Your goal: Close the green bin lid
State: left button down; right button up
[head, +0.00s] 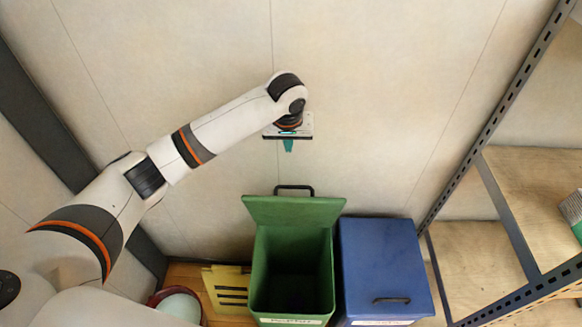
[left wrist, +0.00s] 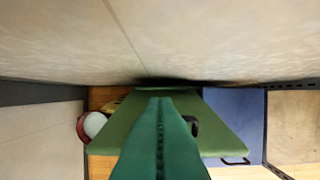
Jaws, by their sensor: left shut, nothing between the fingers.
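The green bin (head: 292,270) stands against the wall in the head view. Its green lid (head: 293,210) is open, tipped up at the back, with a dark handle (head: 294,188) on its far edge. The inside of the bin looks dark. My left gripper (head: 288,146) is shut and empty, above and behind the lid near the wall, apart from it in the head view. In the left wrist view the teal fingers (left wrist: 160,135) lie together in front of the green lid (left wrist: 215,132) and hide its middle. My right gripper is in neither view.
A blue bin (head: 382,262) with its lid down stands right of the green bin. A yellow slotted piece (head: 228,288) and a red-rimmed round container (head: 178,303) are on the left. Metal shelving (head: 490,130) with wooden boards fills the right side. The wall (head: 370,100) is close behind the gripper.

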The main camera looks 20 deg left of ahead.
pick_arm(q)
notch_tip(320, 180, down, 11)
jog(key=s+p, duration=0.1)
jog(key=p, duration=0.1)
jog(key=shift+s+d+p, duration=0.2)
jog(key=shift+s+p, duration=0.1)
jog(key=shift+p, duration=0.1)
jog(key=shift+a, duration=0.1)
